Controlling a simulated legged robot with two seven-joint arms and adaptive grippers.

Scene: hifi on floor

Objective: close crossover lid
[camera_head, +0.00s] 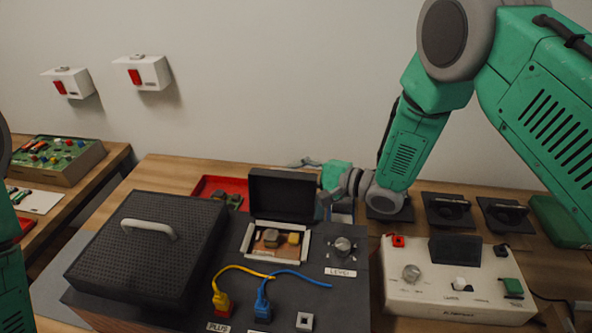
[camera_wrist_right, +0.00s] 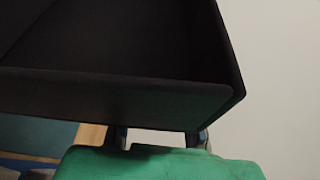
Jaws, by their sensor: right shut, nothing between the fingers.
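The crossover lid (camera_head: 284,194) is a black, shallow box-like cover. It stands open and upright at the back of a small framed opening (camera_head: 277,240) with yellowish and dark parts inside. My right gripper (camera_head: 300,163) is shut and empty, at the lid's top right edge, its fingers reaching behind the lid. In the right wrist view the lid (camera_wrist_right: 120,95) fills the upper left, and my gripper fingers (camera_wrist_right: 156,138) are partly hidden by its edge. I cannot tell whether they touch it. Only a part of my left arm shows at the left edge; its gripper is out of view.
A black cover with a white handle (camera_head: 150,229) lies left of the opening. A white control box (camera_head: 455,285) stands at right, a red tray (camera_head: 213,186) behind.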

